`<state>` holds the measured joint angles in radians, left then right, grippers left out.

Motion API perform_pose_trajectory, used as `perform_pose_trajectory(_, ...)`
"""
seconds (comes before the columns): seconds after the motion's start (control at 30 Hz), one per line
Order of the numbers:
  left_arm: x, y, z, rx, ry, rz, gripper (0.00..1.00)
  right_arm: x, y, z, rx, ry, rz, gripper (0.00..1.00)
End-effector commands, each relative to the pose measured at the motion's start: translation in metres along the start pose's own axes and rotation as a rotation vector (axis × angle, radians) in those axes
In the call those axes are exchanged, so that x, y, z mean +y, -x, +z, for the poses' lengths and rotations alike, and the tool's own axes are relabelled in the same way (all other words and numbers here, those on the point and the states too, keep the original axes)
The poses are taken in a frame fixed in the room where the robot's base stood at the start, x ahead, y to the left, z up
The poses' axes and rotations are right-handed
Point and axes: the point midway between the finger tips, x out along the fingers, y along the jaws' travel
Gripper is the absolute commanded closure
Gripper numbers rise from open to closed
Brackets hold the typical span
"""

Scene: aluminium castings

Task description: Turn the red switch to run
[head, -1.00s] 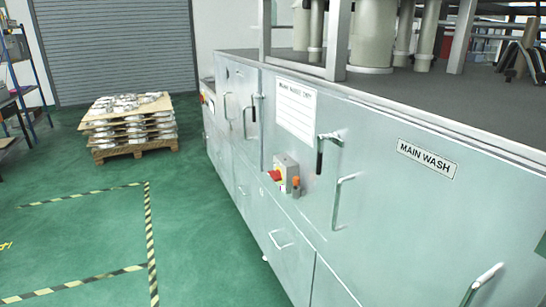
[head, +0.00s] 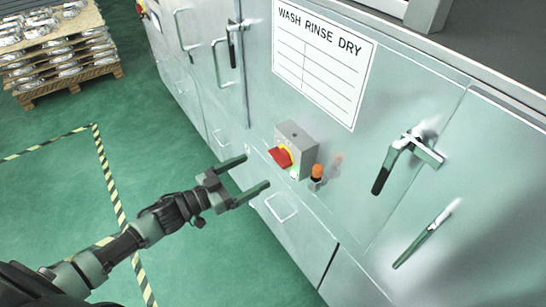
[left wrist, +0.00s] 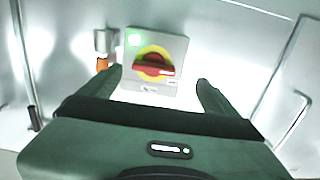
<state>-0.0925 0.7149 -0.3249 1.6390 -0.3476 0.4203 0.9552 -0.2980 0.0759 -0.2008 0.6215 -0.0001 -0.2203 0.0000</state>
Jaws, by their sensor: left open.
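The red switch (head: 281,157) is a red rotary handle on a yellow disc, on a small grey box (head: 301,146) fixed to the machine's front. In the left wrist view the red switch (left wrist: 153,66) lies ahead between the fingers, its handle about level across the picture. A green light (left wrist: 134,40) glows on the box. My left gripper (head: 257,173) is open and empty, its fingertips in front of and a little below the switch, apart from it. It also shows in the left wrist view (left wrist: 160,88). My right gripper is not in view.
An orange-topped fitting (head: 317,172) sticks out beside the box. Door handles (head: 398,160) project from the panels, and a low handle (head: 281,207) sits below. A wash rinse dry board (head: 322,62) hangs above. A loaded pallet (head: 68,84) stands at far left; the green floor between is clear.

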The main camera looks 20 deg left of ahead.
Motion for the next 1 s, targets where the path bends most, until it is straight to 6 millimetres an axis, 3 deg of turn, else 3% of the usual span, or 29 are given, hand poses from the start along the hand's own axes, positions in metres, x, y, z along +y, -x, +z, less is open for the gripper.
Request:
perform_pose_trajectory(0.13, 0.004, -0.015, -0.011, 0.014, 0.001, 0.018, 0.09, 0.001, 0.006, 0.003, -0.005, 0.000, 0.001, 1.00)
perform_pose_trajectory(0.5, 0.004, -0.070, -0.009, 0.012, 0.001, 0.013, 0.09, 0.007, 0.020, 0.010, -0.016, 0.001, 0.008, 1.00)
perform_pose_trajectory(0.9, 0.004, -0.078, -0.007, 0.009, 0.000, 0.014, 0.09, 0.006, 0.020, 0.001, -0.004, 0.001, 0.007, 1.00)
perform_pose_trajectory(1.0, 0.004, -0.078, -0.007, 0.009, 0.000, 0.014, 0.37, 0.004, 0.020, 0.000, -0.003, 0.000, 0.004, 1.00)
